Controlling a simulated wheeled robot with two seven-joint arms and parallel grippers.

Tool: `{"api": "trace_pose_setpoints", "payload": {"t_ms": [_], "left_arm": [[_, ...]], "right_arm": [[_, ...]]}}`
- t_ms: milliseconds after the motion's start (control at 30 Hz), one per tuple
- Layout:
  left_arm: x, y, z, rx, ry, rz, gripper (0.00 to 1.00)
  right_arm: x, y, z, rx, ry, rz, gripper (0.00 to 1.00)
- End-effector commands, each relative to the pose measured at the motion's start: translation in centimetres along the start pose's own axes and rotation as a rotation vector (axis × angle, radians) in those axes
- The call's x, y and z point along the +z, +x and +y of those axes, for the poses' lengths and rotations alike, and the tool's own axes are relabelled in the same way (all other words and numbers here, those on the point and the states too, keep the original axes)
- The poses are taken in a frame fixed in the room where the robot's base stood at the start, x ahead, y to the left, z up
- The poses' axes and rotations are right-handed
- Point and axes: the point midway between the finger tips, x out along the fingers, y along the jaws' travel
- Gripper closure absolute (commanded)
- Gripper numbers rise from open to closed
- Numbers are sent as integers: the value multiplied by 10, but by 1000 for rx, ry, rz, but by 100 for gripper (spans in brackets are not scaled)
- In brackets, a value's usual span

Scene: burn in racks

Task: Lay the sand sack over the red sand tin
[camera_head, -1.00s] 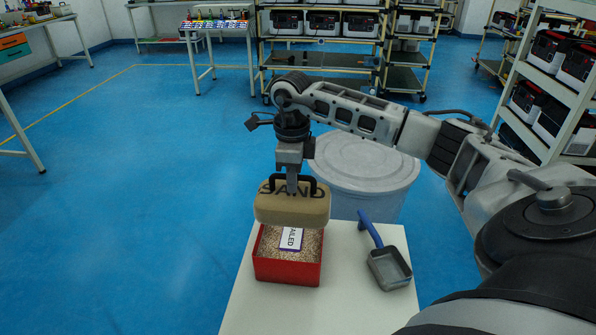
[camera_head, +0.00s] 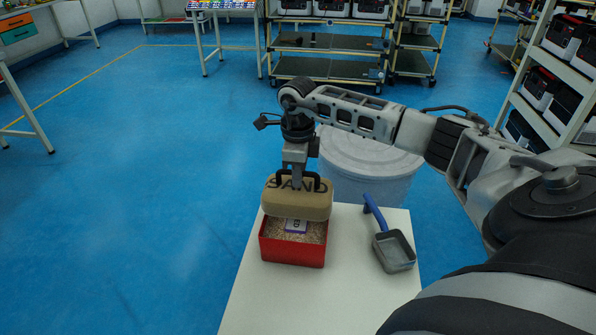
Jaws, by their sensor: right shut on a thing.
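The tan sand sack (camera_head: 297,202), marked "SAND" and with a dark handle on top, hangs from my right gripper (camera_head: 298,180). The gripper points down and is shut on the sack's handle. The red sand tin (camera_head: 292,252) stands open on the white table, filled with grainy sand. My left gripper is not in view.
A scoop with a blue handle (camera_head: 394,250) lies on the white table (camera_head: 262,303), right of the tin. A large lidded white bin (camera_head: 365,175) stands behind the table. Racks of boxed units stand at the back and right.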

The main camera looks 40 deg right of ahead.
Motion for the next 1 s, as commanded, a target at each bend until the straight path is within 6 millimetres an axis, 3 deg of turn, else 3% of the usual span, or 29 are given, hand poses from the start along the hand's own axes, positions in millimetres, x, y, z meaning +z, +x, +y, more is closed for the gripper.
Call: {"api": "trace_pose_setpoints", "payload": {"t_ms": [300,333,400,733,867,1000], "left_arm": [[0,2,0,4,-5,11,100],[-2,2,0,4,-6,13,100],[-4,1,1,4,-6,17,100],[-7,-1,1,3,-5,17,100],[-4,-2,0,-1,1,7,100],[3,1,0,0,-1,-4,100]], "right_arm": [[1,6,-2,-4,2,-7,100],[0,8,0,0,1,0,82],[0,8,0,0,1,0,66],[0,4,0,0,0,0,66],[1,-10,-1,-3,0,-3,66],[1,-39,-1,-4,0,-4,66]]}}
